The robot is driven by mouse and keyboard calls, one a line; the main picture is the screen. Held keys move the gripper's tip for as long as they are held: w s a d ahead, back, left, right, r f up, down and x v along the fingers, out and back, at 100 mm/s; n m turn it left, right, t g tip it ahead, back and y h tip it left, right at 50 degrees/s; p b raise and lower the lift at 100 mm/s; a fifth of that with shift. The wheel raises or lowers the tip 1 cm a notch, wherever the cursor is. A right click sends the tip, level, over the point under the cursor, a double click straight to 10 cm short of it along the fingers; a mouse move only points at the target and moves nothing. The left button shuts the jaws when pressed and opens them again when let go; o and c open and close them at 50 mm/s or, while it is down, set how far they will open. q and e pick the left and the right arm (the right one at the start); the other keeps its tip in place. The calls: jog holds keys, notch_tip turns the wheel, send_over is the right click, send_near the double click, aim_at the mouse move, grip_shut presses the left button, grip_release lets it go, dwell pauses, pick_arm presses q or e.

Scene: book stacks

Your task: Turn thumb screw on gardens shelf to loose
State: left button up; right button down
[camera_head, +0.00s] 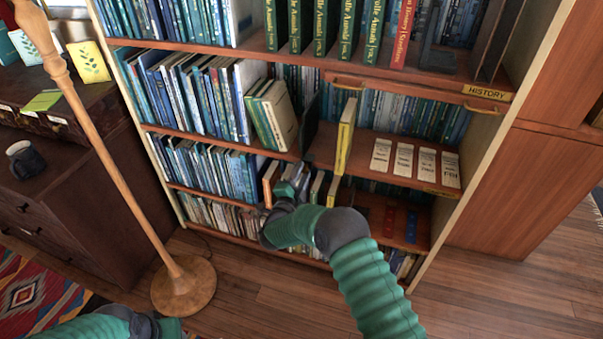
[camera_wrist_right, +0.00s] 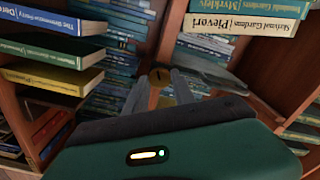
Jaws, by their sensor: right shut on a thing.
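The thumb screw (camera_wrist_right: 160,77) is a small round brass-coloured knob in the right wrist view, in front of an upright divider. My right gripper (camera_wrist_right: 160,88) has its two grey fingers on either side of the knob and is shut on it. In the head view my right gripper (camera_head: 285,190) reaches into the lower shelf between books, and my own arm hides the screw there. The gardens shelf holds books such as a cream one lettered Pieveri (camera_wrist_right: 215,28).
Blue and green books (camera_head: 205,165) fill the shelf left of my right gripper. Upper shelves carry books and white label cards (camera_head: 404,160). A wooden floor stand (camera_head: 183,285) stands left of the bookcase, near a dark cabinet with a mug (camera_head: 26,160).

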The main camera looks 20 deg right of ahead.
jog(key=shift+s+a+f, duration=0.1)
jog(key=shift+a+f, duration=0.05)
jog(key=shift+f, duration=0.3)
jog(key=c, duration=1.2)
grip_release()
jog(key=shift+c, duration=0.2)
jog(key=shift+o, duration=0.8)
jog(key=shift+r, duration=0.2)
jog(key=p+v, duration=0.3)
jog(key=v, duration=1.3)
jog(key=shift+s+a+p, duration=0.25)
jog(key=shift+s+p, duration=0.05)
jog(key=shift+p, duration=0.05)
